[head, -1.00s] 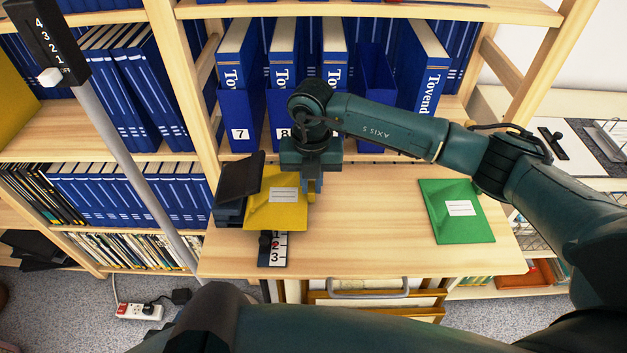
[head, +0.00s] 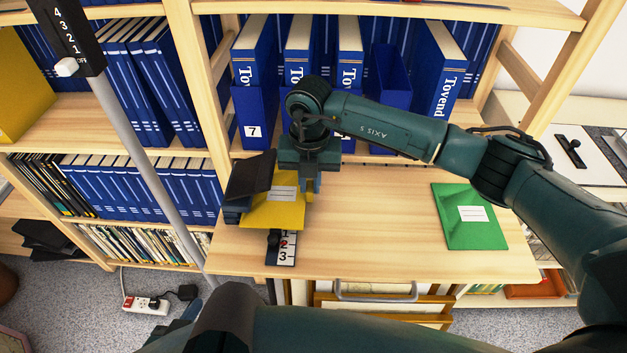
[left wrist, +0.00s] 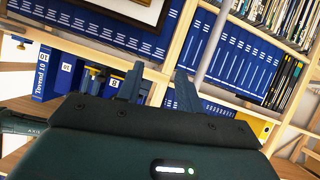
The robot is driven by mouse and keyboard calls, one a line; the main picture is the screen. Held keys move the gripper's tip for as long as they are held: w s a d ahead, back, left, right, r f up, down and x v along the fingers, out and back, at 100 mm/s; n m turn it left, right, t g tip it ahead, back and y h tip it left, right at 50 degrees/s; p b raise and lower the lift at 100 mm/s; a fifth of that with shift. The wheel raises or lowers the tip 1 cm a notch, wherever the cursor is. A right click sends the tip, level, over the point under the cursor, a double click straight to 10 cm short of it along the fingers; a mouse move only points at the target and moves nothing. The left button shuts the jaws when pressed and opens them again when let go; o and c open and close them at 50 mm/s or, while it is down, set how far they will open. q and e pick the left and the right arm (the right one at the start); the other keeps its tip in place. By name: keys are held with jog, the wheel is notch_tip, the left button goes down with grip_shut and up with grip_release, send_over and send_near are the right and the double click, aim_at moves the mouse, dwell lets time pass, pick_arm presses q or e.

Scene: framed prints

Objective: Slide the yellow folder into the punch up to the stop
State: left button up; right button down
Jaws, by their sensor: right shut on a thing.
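The yellow folder (head: 272,210) with a white label lies flat on the wooden desk in the head view. Its left edge runs under the dark punch (head: 249,174); how deep it sits and the stop are hidden. My right gripper (head: 309,192) is shut on the folder at its right side. My left gripper does not show clearly in the head view; in the left wrist view its two fingers (left wrist: 157,92) stand apart with nothing between them.
A numbered black-and-white scale (head: 281,248) lies in front of the folder. A green folder (head: 469,215) lies at the desk's right, with clear wood between. Blue binders (head: 257,105) stand behind the desk. A grey pole (head: 150,170) rises at the left.

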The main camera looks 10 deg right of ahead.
jog(key=shift+w+a, duration=0.1)
jog(key=shift+a, duration=0.25)
jog(key=c, duration=1.3)
grip_release()
jog(key=shift+c, duration=0.2)
jog(key=shift+r+p, duration=2.35)
jog(key=shift+r, duration=1.2)
